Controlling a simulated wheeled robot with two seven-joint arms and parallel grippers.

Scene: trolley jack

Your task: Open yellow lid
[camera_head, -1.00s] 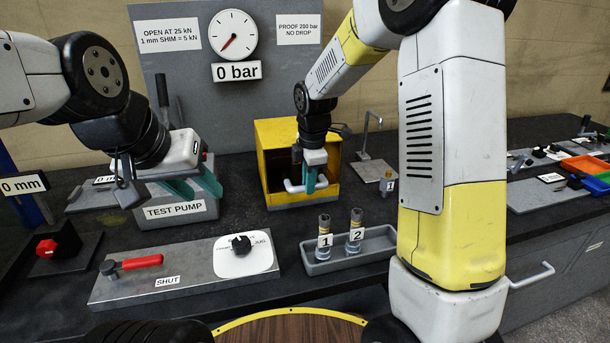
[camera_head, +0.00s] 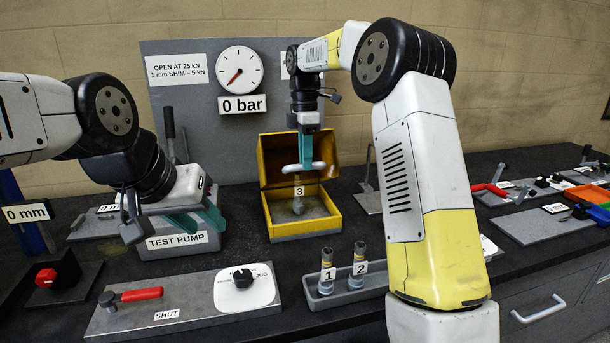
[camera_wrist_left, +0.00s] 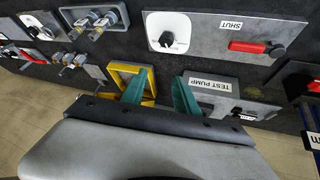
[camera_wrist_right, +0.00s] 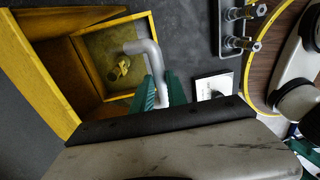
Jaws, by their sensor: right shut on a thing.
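The yellow lid (camera_head: 275,162) stands raised at the back of the yellow box (camera_head: 325,220), whose inside is open to view. My right gripper (camera_head: 306,163) is shut on the pale bar handle (camera_head: 291,168) in front of the lid. In the right wrist view the bent grey handle (camera_wrist_right: 146,50) runs between the teal fingers, above the open box (camera_wrist_right: 150,25). A fitting tagged 3 (camera_head: 298,205) stands in the box. My left gripper (camera_head: 196,217) is open and empty by the test pump (camera_head: 178,241). Its spread fingers show in the left wrist view (camera_wrist_left: 160,92).
A grey tray (camera_head: 345,293) with fittings 1 and 2 stands in front of the box. A valve plate (camera_head: 200,312) with a red lever (camera_head: 142,294) lies at front left. The gauge panel (camera_head: 185,90) rises behind. A small stand (camera_head: 367,200) is right of the box.

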